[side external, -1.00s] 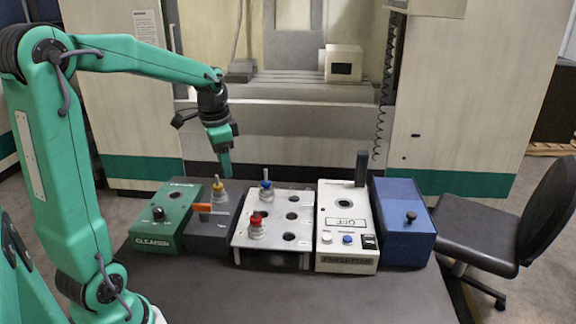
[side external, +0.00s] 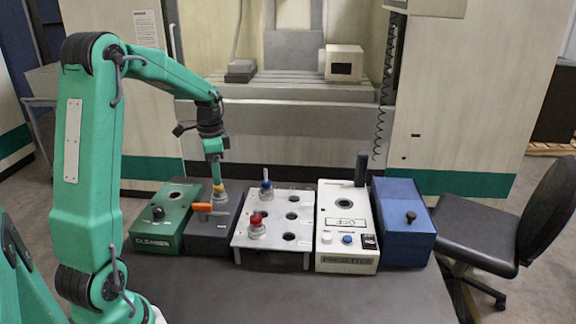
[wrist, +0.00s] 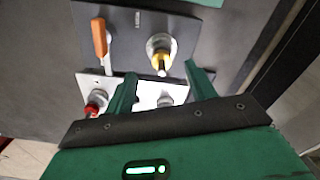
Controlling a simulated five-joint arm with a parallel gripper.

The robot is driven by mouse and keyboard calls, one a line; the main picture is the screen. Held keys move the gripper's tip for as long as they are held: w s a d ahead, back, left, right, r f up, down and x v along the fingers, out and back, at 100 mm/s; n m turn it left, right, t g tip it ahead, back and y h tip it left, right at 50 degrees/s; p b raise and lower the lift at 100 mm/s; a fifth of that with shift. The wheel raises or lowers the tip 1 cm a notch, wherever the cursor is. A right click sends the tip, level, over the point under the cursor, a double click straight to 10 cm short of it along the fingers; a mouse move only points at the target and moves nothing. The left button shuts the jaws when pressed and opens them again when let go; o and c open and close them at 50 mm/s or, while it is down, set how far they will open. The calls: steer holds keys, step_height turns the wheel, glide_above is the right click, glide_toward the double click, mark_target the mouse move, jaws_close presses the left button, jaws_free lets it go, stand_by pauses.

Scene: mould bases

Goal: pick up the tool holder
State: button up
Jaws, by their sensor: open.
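A tool holder with a yellow ring (side external: 220,193) stands upright in the dark grey fixture (side external: 205,240), beside an orange handle (side external: 202,207). It also shows in the wrist view (wrist: 160,56). A red tool holder (side external: 256,222) and a blue tool holder (side external: 266,185) stand in the light metal rack (side external: 243,241). My gripper (side external: 218,179) points down directly at the yellow holder. In the wrist view its two fingers (wrist: 160,70) are spread, with the yellow holder seen between and just beyond their tips. Contact cannot be told. The holder's upper end is hidden in the side view.
The green cleaner box (side external: 157,230) is left of the fixture. The white presetter (side external: 343,245) with a dark upright post (side external: 362,168) and a blue box (side external: 402,235) are to the right. The table front (side external: 300,295) is clear.

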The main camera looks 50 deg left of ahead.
mark_target(219, 197)
steer(key=shift+w+a+f, duration=0.1)
steer(key=shift+f, duration=2.75)
jaws_close()
